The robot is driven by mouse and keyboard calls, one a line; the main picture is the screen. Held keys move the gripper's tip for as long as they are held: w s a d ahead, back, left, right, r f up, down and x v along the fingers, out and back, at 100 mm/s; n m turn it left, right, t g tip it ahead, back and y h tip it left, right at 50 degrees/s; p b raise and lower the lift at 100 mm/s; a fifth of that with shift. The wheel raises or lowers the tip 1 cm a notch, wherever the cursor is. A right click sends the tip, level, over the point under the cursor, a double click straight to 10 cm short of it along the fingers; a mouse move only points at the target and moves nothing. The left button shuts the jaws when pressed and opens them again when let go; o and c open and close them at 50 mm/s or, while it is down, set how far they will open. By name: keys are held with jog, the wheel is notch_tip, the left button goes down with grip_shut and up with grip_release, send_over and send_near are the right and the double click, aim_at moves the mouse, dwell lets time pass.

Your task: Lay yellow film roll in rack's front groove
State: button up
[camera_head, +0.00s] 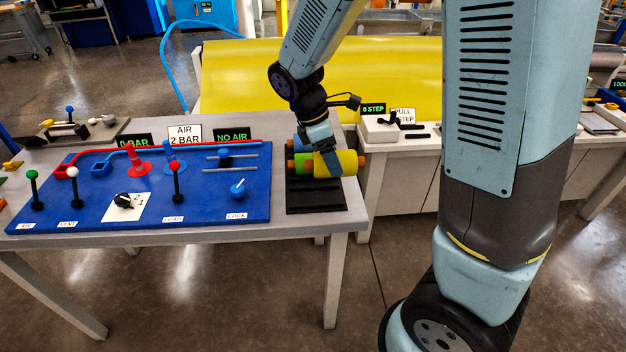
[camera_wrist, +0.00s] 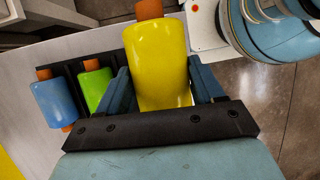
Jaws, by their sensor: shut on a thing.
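The yellow film roll (camera_head: 347,161), with orange core ends, is between the fingers of my gripper (camera_head: 328,158). In the wrist view the yellow roll (camera_wrist: 158,62) fills the space between the two fingers of my gripper (camera_wrist: 163,88), which are shut on it. The black rack (camera_head: 316,197) stands at the right end of the table. The yellow roll is over the rack's upper part; I cannot tell whether it touches the rack. A green roll (camera_wrist: 96,88) and a blue roll (camera_wrist: 55,103) lie side by side in the rack, left of the yellow roll in the wrist view.
A blue panel (camera_head: 140,205) with levers and knobs covers the table left of the rack. A large yellow roller (camera_head: 380,75) lies behind. A white control box (camera_head: 379,129) stands to the right, beyond a narrow gap. The rack's nearer part looks clear.

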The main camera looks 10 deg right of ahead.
jog(key=a+f, duration=0.1)
jog(key=f, duration=0.1)
jog(key=w+a+f, duration=0.2)
jog(key=a+f, duration=0.1)
jog(key=shift+w+f, duration=0.15)
jog(key=shift+f, duration=1.8)
jog(key=shift+w+f, duration=0.1)
jog(key=shift+f, duration=0.45)
jog(key=o, duration=1.5)
jog(key=shift+o, duration=0.2)
